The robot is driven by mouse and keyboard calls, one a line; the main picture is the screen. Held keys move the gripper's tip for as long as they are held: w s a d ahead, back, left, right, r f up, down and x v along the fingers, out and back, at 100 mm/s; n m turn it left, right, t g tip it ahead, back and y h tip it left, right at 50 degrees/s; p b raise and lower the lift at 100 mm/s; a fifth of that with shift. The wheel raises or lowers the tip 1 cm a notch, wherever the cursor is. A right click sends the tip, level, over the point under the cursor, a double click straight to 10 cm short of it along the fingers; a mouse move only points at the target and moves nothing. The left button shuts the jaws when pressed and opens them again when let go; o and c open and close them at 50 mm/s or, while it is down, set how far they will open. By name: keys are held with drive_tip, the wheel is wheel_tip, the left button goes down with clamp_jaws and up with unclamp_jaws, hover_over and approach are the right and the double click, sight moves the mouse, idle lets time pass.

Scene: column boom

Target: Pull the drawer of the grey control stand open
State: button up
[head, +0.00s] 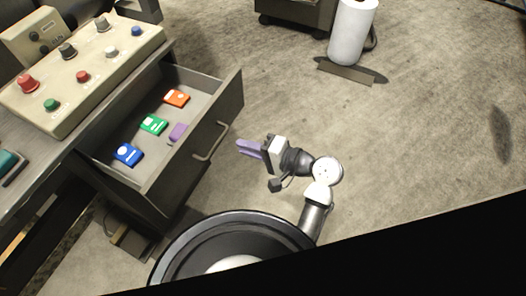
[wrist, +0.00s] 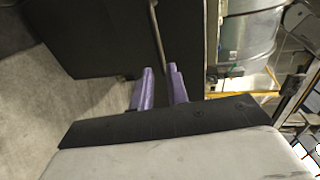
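The drawer (head: 222,124) of the grey control stand (head: 148,65) stands well out, its inside open to view. Its bar handle (head: 211,146) is on the dark front panel, which also shows in the wrist view (wrist: 105,40). My gripper (head: 240,147) is just right of the handle in the head view, its purple fingers pointing at the drawer front. In the wrist view, the two fingers (wrist: 160,70) are apart with a gap between them. The handle bar (wrist: 156,32) lies ahead, in line with that gap. I see nothing held.
A white cylinder (head: 352,32) stands at the back.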

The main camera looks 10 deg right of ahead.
drive_tip(key=v, duration=0.5)
idle(0.4)
